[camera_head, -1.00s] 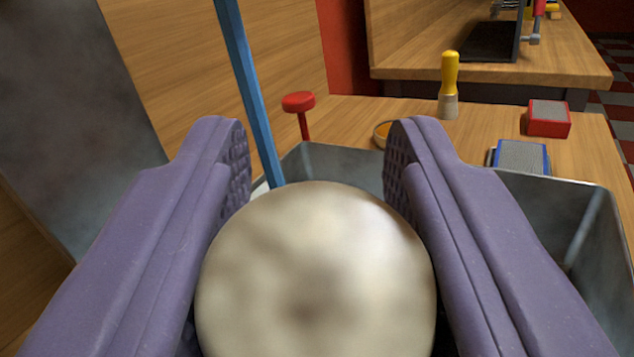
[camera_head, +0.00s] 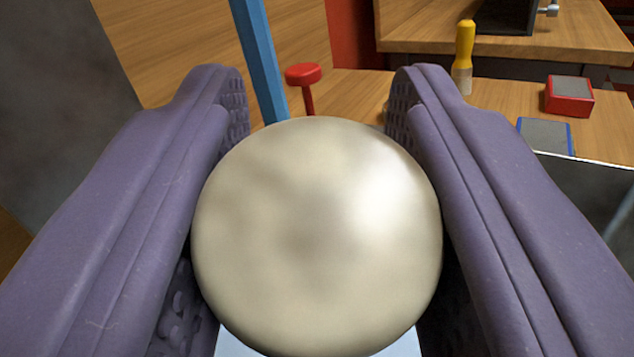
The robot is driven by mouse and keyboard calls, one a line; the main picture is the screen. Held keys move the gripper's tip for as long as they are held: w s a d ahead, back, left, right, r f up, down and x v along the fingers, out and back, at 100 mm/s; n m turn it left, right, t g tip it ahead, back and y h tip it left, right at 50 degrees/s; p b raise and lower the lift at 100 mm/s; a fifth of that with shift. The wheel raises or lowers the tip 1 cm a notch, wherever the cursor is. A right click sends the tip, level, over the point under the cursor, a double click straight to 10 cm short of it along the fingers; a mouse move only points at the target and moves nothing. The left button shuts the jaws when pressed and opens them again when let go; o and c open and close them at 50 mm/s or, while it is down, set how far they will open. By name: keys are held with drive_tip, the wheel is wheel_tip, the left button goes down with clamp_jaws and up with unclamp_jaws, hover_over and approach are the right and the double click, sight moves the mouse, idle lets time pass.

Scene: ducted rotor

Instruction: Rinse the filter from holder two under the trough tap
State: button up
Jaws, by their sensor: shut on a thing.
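My gripper (camera_head: 317,95) has two purple padded fingers shut on a smooth, round, pale cream thing (camera_head: 317,235). It fills the middle of the view, and I cannot tell for certain that it is the filter. A whitish strip shows under its lower edge. Part of a grey metal trough (camera_head: 592,188) shows at the right, behind my right finger; the held thing and fingers hide most else there. A red mushroom-shaped knob (camera_head: 303,76) on a stem stands behind the held thing. I cannot make out a tap or holder two.
A blue bar (camera_head: 262,65) rises behind my left finger. A yellow-handled brush (camera_head: 464,55), a red block with grey top (camera_head: 569,97) and a blue-edged grey pad (camera_head: 545,137) are on the wooden counter at right. A dark grey panel (camera_head: 60,100) stands at left.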

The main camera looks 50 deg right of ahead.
drive_tip(key=shift+s+d, duration=0.1)
drive_tip(key=shift+d, duration=0.05)
drive_tip(key=shift+s+d, duration=0.3)
drive_tip(key=shift+w+a, duration=0.15)
drive_tip(key=shift+w+a, duration=0.25)
drive_tip(key=shift+a, duration=0.1)
drive_tip(key=shift+d+b, duration=0.1)
drive_tip(key=shift+b, duration=0.2)
drive_tip(key=shift+s+d, duration=0.4)
drive_tip(key=shift+w+a, duration=0.15)
